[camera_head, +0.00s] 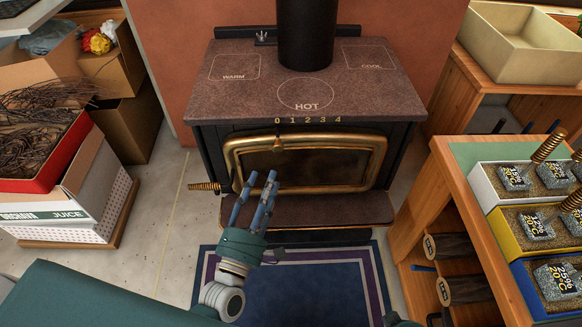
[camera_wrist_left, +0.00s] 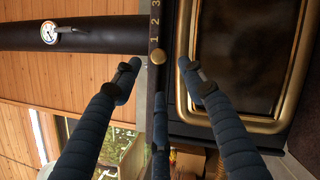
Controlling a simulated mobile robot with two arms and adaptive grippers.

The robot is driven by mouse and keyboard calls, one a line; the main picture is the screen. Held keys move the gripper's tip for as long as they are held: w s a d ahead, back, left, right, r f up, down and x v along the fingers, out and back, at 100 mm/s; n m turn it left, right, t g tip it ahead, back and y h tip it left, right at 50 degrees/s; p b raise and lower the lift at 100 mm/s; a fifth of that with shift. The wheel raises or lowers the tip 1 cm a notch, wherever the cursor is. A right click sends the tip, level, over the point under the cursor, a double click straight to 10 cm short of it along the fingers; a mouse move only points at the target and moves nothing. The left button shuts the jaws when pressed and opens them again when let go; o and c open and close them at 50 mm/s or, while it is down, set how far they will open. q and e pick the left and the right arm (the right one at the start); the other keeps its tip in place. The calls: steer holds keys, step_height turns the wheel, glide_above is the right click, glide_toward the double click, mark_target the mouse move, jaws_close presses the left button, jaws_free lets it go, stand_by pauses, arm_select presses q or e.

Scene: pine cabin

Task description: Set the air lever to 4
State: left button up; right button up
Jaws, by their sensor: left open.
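The air lever shows as a small brass knob (camera_head: 277,144) at the stove's front edge, below the 0 of the number scale (camera_head: 308,120), which runs 0 to 4 from left to right. In the left wrist view the knob (camera_wrist_left: 159,56) appears between my fingertips, beside the digits, and I see no contact. My left gripper (camera_head: 263,180) is open and empty, its blue fingers pointing up at the stove front just below the knob. The fingers (camera_wrist_left: 158,72) spread on either side of the knob in the wrist view.
The black stove (camera_head: 230,105) has a brass-framed glass door (camera_head: 300,160) and a coiled handle (camera_head: 204,187) at left. A ledge (camera_head: 330,208) juts out below the door. Boxes (camera_head: 75,185) stand at left; a wooden bench (camera_head: 450,185) with bins stands at right.

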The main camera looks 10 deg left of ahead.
mark_target(277, 150)
arm_select(q)
steer(key=x, duration=1.1)
steer(key=shift+r, duration=0.15)
arm_select(e)
steer(key=shift+w+r, duration=0.2)
steer(key=shift+r, duration=0.5)
arm_select(q)
steer(key=shift+c, duration=0.3)
jaws_close()
